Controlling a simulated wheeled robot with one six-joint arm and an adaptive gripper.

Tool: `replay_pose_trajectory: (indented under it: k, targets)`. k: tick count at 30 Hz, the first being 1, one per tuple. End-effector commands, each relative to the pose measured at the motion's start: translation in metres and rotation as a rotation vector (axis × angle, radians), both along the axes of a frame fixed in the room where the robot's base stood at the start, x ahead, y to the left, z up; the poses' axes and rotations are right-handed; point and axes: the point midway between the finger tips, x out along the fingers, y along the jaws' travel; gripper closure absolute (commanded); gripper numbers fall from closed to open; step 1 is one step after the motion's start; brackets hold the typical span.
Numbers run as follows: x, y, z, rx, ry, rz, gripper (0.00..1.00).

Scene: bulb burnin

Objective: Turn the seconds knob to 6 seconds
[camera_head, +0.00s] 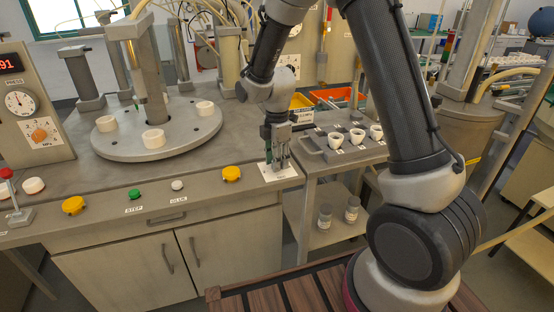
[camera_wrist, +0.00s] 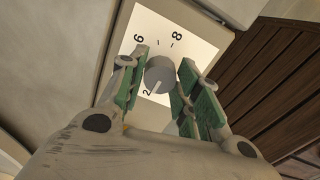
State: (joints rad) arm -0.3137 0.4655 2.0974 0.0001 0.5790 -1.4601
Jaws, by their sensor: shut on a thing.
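The seconds knob is a small grey round knob (camera_wrist: 160,72) on a white dial plate (camera_wrist: 188,28) in the wrist view. The figures 6, 8 and 2 show on the plate; other marks are hidden by my fingers. A pale pointer line on the knob appears to point towards the 2. My gripper (camera_wrist: 160,84) has its green-padded fingers on either side of the knob, shut on it. In the head view my gripper (camera_head: 278,163) points down onto the dial plate (camera_head: 283,174) at the counter's right front corner; there the knob is hidden between the fingers.
Yellow buttons (camera_head: 231,174), a green button (camera_head: 134,195) and a white button (camera_head: 177,185) line the counter front. A round turntable (camera_head: 185,139) with white sockets stands behind. A grey side cart (camera_head: 318,150) with white cups is close on the right of my gripper.

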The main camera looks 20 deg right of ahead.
Motion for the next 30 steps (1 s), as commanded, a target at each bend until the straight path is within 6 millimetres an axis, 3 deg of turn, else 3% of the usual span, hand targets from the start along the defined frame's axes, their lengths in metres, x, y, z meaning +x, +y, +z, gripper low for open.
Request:
replay_pose_trajectory:
  k: [8, 30]
  targets:
    - [0.0002, 0.0000, 0.0003, 0.000, -0.001, -0.147, 0.91]
    - [0.0003, 0.0002, 0.0006, 0.001, -0.001, -0.839, 0.91]
